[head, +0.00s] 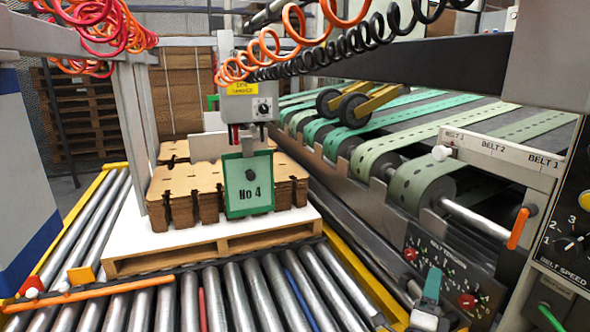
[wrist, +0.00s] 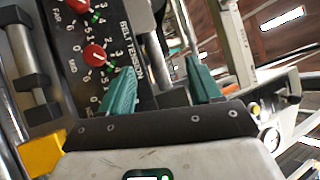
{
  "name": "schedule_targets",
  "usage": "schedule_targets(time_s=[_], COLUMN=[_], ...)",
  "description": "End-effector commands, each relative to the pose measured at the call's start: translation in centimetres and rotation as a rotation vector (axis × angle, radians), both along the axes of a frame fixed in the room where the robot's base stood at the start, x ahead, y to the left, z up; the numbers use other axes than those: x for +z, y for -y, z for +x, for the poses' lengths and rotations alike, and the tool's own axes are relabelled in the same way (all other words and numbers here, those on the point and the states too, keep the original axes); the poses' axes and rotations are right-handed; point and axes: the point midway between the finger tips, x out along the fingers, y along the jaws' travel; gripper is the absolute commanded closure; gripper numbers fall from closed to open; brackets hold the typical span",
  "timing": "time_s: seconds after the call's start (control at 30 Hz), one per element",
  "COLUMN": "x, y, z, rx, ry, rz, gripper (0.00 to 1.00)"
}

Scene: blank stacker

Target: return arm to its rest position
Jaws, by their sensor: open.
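My gripper (head: 432,285) is at the lower right of the head view, in front of the belt tension panel (head: 425,240). One teal finger and part of the pale body show there. In the wrist view, my gripper (wrist: 162,66) has its two teal fingers well apart, with nothing between them. The panel's red knobs (wrist: 95,55) lie to the left of the fingers in that view. I cannot tell how far the fingertips are from the panel. Most of my arm is out of view.
Belt rollers (head: 420,185) and a lever with an orange grip (head: 518,228) stand behind my gripper. The belt speed panel (head: 570,240) is close on the right. A roller conveyor (head: 240,295) and a pallet (head: 215,248) of cardboard blanks (head: 185,190) lie to the left.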

Motion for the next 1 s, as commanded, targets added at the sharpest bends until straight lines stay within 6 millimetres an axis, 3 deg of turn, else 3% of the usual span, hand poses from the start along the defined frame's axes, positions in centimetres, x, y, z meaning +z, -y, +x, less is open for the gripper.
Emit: schedule_targets(time_s=[0.17,0.33,0.47,0.57,0.73,0.83,1.0], x=[-1.1,-5.0,-9.3,-12.7,-17.7,-19.5,-20.8], y=[-2.7,-5.5,-6.8,-7.1,-6.5,-5.6,-4.4], z=[-1.2,-4.2,-8.2,-12.2,-20.7,-26.2,-34.3], rx=[0.242,0.452,0.599,0.703,0.868,0.951,1.062], ry=[-0.195,-0.443,-0.666,-0.853,-1.196,-1.393,-1.665], rz=[-0.318,-0.585,-0.756,-0.866,-0.995,-1.031,-1.037], gripper=[0.37,0.37,0.37,0.37,0.37,0.37,0.37])
